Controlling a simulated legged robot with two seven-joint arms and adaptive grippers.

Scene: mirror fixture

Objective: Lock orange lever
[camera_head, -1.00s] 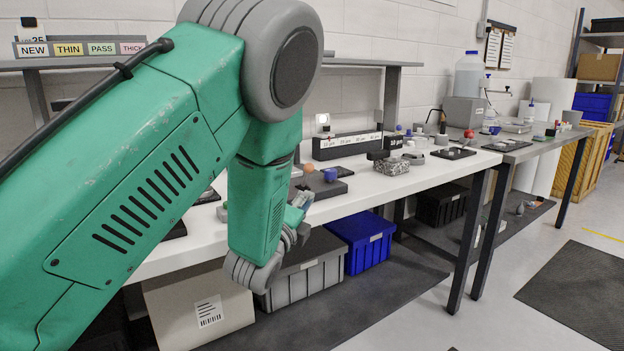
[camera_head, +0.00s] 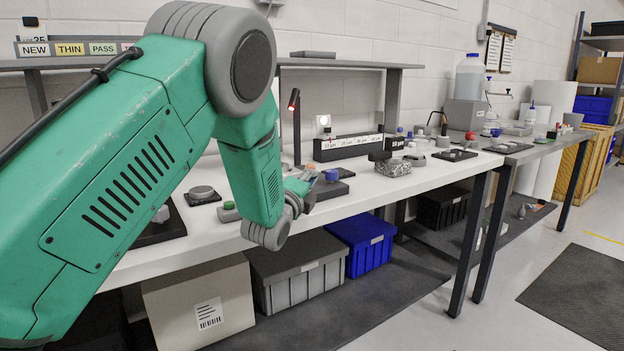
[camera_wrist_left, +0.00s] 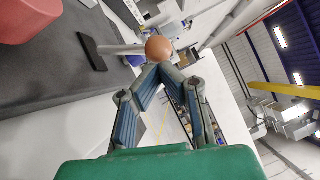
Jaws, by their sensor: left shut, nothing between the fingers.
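The orange lever shows as an orange ball knob (camera_wrist_left: 158,48) on a pale rod in the left wrist view, and as a small orange knob (camera_head: 311,167) in the head view. Its dark fixture plate (camera_head: 330,189) lies on the white bench and also bears a blue knob (camera_head: 332,175). My left gripper (camera_head: 306,187) is at the plate's near left edge, partly covering it. In the wrist view the left fingertips (camera_wrist_left: 165,68) are together just below the orange ball; whether they touch it I cannot tell. Nothing is between the fingers. My right gripper is out of view.
A red-tipped lamp (camera_head: 294,100) stands behind the fixture. A labelled black block (camera_head: 347,147) and a speckled block (camera_head: 392,167) are to the right. A red part (camera_wrist_left: 28,18) is at the wrist view's upper left. The bench front (camera_head: 420,180) is fairly clear.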

